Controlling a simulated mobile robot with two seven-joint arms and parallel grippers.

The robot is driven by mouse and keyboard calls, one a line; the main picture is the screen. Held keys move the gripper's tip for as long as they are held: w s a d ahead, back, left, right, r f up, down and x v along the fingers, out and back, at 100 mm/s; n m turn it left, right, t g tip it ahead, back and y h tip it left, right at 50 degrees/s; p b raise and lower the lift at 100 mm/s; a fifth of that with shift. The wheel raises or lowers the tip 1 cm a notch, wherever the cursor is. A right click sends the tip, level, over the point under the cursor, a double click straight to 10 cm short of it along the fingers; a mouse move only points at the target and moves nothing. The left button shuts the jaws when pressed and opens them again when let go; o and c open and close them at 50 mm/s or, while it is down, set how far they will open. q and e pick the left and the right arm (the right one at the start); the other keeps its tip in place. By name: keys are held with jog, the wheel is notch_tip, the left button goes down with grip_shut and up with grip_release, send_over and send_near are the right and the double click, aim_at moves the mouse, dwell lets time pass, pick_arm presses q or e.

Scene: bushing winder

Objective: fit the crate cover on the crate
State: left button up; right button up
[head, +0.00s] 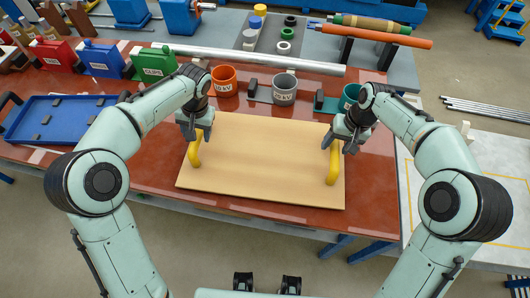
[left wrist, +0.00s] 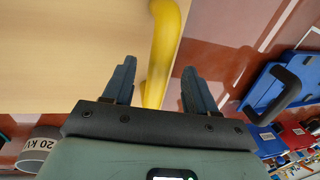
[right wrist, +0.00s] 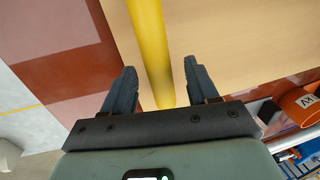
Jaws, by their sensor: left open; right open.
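The crate cover (head: 265,160) is a flat pale wooden board with a yellow handle near each end. It lies flat at the front of the red-brown table; I cannot tell what is beneath it. My left gripper (head: 196,133) is open at the left handle (head: 194,152). In the left wrist view that handle (left wrist: 160,50) passes between the open fingers. My right gripper (head: 342,145) is open at the right handle (head: 333,164). In the right wrist view that handle (right wrist: 148,45) lies between the open fingers. No separate open crate shows.
A blue tray (head: 58,118) lies to the left. Red, blue and green bins (head: 152,62) stand behind it. Orange (head: 223,80), grey (head: 284,88) and teal (head: 350,95) cups stand behind the board. A yellow-outlined pale floor area (head: 480,185) lies to the right.

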pick_arm(q)
jog(key=shift+a+f, duration=0.2)
jog(key=shift+f, duration=0.75)
jog(key=shift+a+f, duration=0.2)
jog(key=shift+f, duration=0.75)
pick_arm(e)
jog(key=shift+a+f, duration=0.2)
jog(key=shift+f, duration=0.75)
jog(key=shift+a+f, duration=0.15)
jog(key=shift+f, duration=0.8)
pick_arm(q)
grip_shut()
pick_arm(e)
grip_shut()
jog(key=shift+w, duration=0.1)
